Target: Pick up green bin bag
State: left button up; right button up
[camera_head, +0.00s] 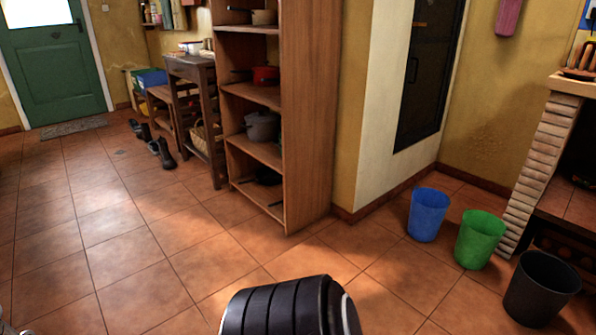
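A green bin (480,240), open at the top, stands upright on the tiled floor at the right. It is between a blue bin and a black bin. I cannot tell a separate green bag from the bin itself, and the inside is mostly hidden. Neither of my grippers is in view. A dark ribbed part, which seems to be my own arm, fills the bottom middle, well to the left of the green bin.
The blue bin (428,214) is to the left of the green one; the black bin (541,288) is to its right. A brick counter (526,180) rises behind them. A wooden shelf (308,120) with pots stands mid-picture.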

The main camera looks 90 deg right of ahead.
aim_at(481, 232)
jog(key=z, duration=2.15)
jog(key=l+z, duration=0.15)
jog(key=z, duration=0.25)
jog(key=i+l+z, duration=0.1)
jog(key=z, duration=0.35)
jog(key=l+z, duration=0.1)
jog(key=z, duration=0.3)
jog(key=i+z, duration=0.15)
jog(key=z, duration=0.25)
jog(key=i+l, duration=0.1)
